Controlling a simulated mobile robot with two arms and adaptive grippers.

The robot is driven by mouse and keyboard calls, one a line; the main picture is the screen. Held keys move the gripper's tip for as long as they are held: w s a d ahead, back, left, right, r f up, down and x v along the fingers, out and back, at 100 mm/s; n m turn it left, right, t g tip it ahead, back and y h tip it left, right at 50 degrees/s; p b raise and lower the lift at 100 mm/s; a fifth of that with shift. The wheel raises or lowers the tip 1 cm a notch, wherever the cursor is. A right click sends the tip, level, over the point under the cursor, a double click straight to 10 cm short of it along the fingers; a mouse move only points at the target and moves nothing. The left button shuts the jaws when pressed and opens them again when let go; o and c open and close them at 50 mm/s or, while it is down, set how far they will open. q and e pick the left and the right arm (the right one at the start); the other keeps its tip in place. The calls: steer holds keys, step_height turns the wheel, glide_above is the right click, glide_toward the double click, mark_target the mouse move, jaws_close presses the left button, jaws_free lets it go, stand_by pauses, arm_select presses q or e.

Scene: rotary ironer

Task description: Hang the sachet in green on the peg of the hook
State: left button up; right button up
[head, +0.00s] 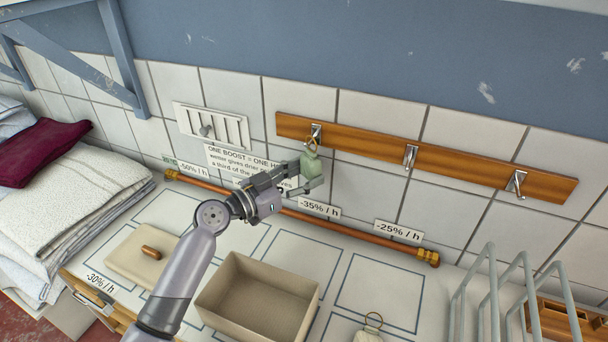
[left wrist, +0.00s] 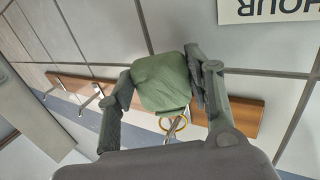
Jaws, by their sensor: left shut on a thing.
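The green sachet (head: 311,166) hangs below a brass ring (head: 312,147) in the head view. My left gripper (head: 309,178) is shut on the sachet, one finger on each side of it. The ring overlaps the leftmost metal hook (head: 316,131) on the wooden rail (head: 375,146). I cannot tell if the ring is around the peg or only in front of it. In the left wrist view the green sachet (left wrist: 161,83) sits between the fingers, and the ring (left wrist: 172,125) shows beside a hook. My right gripper is not in view.
Two more hooks (head: 410,156) (head: 516,183) on the rail are bare. A copper pipe (head: 345,226) runs below. A beige open box (head: 257,300), a lidded block (head: 143,257) and a pale sachet (head: 369,336) are on the counter. Folded towels (head: 85,195) lie left; a wire rack (head: 490,290) stands right.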

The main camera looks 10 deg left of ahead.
arm_select(q)
steer(key=o, duration=1)
